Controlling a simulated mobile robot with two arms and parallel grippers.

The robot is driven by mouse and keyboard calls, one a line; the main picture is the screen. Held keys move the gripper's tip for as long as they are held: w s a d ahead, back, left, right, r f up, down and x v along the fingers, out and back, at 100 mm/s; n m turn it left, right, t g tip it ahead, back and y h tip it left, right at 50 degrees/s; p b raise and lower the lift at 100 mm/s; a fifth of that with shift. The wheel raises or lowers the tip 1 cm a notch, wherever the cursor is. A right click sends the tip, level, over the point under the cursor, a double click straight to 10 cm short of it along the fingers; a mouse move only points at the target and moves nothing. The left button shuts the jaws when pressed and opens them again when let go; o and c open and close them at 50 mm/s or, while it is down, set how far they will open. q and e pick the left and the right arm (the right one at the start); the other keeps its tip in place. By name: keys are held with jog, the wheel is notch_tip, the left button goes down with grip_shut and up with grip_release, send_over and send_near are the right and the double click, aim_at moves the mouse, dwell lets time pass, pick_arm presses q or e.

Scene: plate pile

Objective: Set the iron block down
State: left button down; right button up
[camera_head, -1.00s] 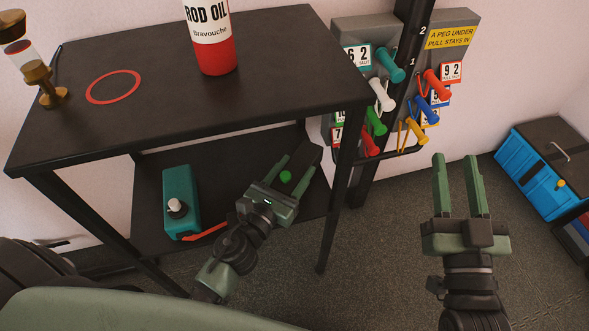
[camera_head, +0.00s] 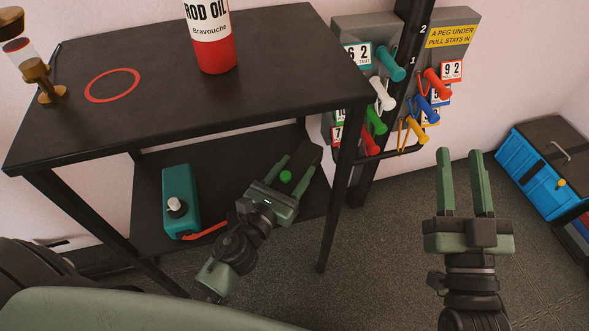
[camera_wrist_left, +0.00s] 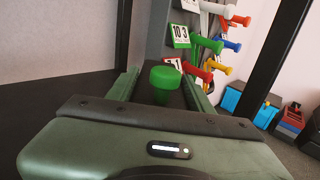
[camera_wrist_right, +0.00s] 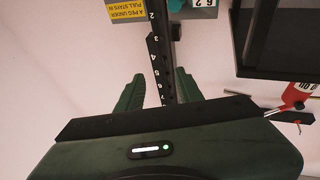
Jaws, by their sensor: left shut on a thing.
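My left gripper (camera_head: 296,168) is shut on the iron block (camera_head: 310,154), a dark block with a round green knob (camera_head: 285,176) on it. The block is at the right end of the table's lower shelf (camera_head: 240,176); I cannot tell whether it touches the shelf. In the left wrist view the green knob (camera_wrist_left: 165,78) stands between the fingers, and my gripper body hides much of the block. My right gripper (camera_head: 460,153) is open and empty, out over the floor to the right of the table.
A teal can (camera_head: 180,198) with a red spout stands on the lower shelf, left of my left gripper. The tabletop (camera_head: 150,95) bears a red-and-white oil bottle (camera_head: 212,40) and a brass device (camera_head: 45,80). A peg rack (camera_head: 400,90) stands behind; a blue toolbox (camera_head: 535,170) sits at right.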

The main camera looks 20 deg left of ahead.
pick_arm(q)
jog(key=shift+r, duration=0.15)
pick_arm(e)
jog(key=shift+r, duration=0.2)
jog(key=shift+s+a+r+y, duration=0.1)
jog(key=shift+r+y, duration=0.15)
jog(key=shift+y, duration=0.05)
pick_arm(q)
jog(key=shift+f+b, duration=0.45)
pick_arm(e)
jog(key=shift+s+r+t+y, duration=0.15)
jog(key=shift+s+r+t, duration=0.4)
jog(key=shift+r, duration=0.25)
jog(key=shift+s+r+t+y, duration=0.15)
jog(key=shift+s+r+t, duration=0.15)
jog(key=shift+r+t, duration=0.4)
pick_arm(q)
jog(key=c, duration=0.6)
grip_release()
jog(key=shift+o, duration=0.4)
pick_arm(e)
jog(key=shift+r, duration=0.1)
